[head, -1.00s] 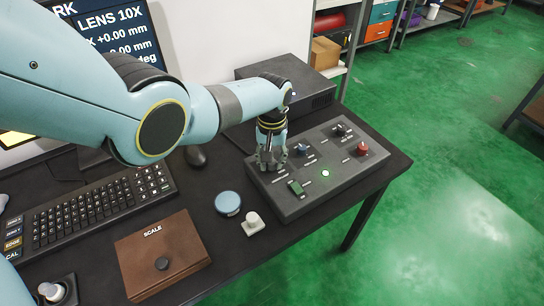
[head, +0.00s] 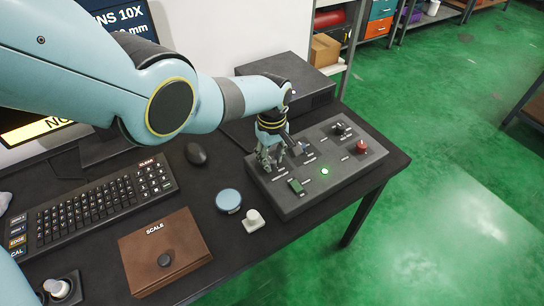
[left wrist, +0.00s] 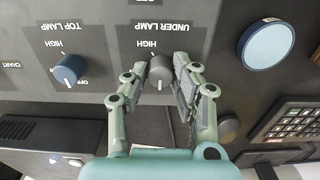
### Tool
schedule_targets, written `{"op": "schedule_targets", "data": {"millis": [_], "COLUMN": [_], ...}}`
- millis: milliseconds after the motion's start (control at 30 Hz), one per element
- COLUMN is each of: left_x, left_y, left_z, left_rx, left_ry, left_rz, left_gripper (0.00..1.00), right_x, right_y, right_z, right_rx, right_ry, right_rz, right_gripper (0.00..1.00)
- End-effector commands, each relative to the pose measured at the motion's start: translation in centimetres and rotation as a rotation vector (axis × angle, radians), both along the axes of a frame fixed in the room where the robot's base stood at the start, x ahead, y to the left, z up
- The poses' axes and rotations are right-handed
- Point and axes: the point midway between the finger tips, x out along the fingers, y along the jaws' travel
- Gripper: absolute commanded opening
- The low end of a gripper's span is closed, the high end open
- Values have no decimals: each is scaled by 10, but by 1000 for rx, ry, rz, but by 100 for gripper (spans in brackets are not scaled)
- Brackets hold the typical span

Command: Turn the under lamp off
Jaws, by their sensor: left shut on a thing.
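The under lamp knob (left wrist: 159,68) is grey with a pale pointer line and sits below the printed UNDER LAMP and HIGH labels in the left wrist view. My left gripper (left wrist: 160,76) has a finger on each side of it and is shut on it. In the head view my left gripper (head: 268,163) reaches down to the left part of the dark control box (head: 318,195), and its fingers hide the knob. The blue top lamp knob (left wrist: 67,72) is beside it, clear of the fingers. My right gripper is not in view.
The box also carries a green switch (head: 296,187), a lit green light (head: 324,171) and a red knob (head: 361,147). A blue round puck (head: 228,200), a white piece (head: 253,220), a brown SCALE box (head: 166,258) and a keyboard (head: 90,205) lie to the left.

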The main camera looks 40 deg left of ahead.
Motion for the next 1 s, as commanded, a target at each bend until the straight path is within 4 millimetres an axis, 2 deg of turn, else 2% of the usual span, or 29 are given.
{"op": "schedule_targets", "data": {"millis": [533,567,700,733,1000], "left_x": [1,1,1,0,0], "left_y": [1,1,1,1,0], "left_z": [1,1,0,0,0], "left_rx": [1,1,1,1,0], "left_ry": [-2,-2,-1,-1,0], "left_rz": [26,26,25,25,24], "left_gripper": [0,29,47,50,50], "right_x": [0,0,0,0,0], "right_y": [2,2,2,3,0], "right_z": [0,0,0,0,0], "right_rx": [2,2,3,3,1], "right_ry": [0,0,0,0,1], "right_rz": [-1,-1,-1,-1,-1], "right_gripper": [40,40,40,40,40]}}
